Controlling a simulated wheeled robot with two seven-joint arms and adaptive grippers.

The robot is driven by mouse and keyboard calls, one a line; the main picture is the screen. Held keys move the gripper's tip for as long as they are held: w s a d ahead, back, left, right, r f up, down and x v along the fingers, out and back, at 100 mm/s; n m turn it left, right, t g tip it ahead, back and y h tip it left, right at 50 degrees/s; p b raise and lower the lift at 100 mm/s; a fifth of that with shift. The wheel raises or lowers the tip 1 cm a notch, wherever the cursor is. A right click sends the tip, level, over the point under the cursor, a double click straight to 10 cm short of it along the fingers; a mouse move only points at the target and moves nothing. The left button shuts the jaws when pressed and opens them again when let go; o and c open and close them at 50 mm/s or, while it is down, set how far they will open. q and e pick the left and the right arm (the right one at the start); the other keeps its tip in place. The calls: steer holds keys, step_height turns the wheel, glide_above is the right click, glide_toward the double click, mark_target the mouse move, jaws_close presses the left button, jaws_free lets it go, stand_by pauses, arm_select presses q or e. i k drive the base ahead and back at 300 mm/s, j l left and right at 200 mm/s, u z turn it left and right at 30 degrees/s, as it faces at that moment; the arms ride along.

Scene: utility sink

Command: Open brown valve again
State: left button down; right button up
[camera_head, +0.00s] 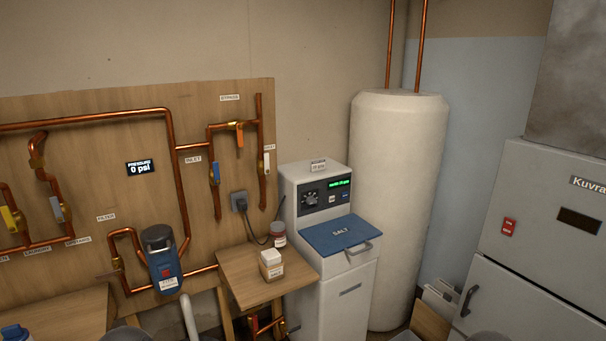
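No handle in view is plainly brown. The nearest in colour is the orange valve handle (240,135) on the pipe under the bypass label, and it hangs straight down across the horizontal pipe. A blue valve handle (216,172) hangs on the inlet pipe below and left of it. A white valve handle (266,162) hangs on the pipe at the board's right edge. A yellow handle (8,218) and a grey-blue handle (57,208) are at the far left.
The pressure display (141,168) reads 0 psi. A blue filter housing (162,258) hangs on the board. A small wooden table (245,290) holds two jars. The salt unit (335,240) and white tank (395,200) stand right, with a grey cabinet (530,260) beyond.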

mark_target(117, 271)
steer(key=u, duration=1.35)
steer(key=i+l+u, duration=0.3)
steer(key=i, duration=0.25)
steer(key=l, duration=0.1)
